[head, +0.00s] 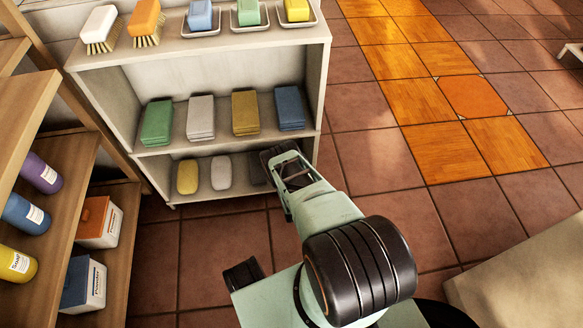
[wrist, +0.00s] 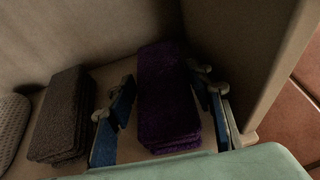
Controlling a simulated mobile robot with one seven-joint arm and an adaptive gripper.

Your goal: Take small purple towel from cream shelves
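The small purple towel (wrist: 166,95) is a folded stack on the bottom shelf of the cream shelves (head: 240,63), by the right side wall. In the head view my arm and gripper hide it. My gripper (head: 283,158) reaches into that right end of the bottom shelf. In the wrist view my gripper (wrist: 161,88) is open, with one blue-padded finger on each side of the purple towel. The left finger shows a small gap to the towel; whether the right finger touches it, I cannot tell.
A dark folded towel (wrist: 64,115) lies just left of my left finger. A grey sponge (head: 221,172) and a yellow one (head: 187,177) lie farther left. Folded towels (head: 245,112) fill the shelf above. A wooden rack (head: 62,190) with bottles stands left; tiled floor is free at right.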

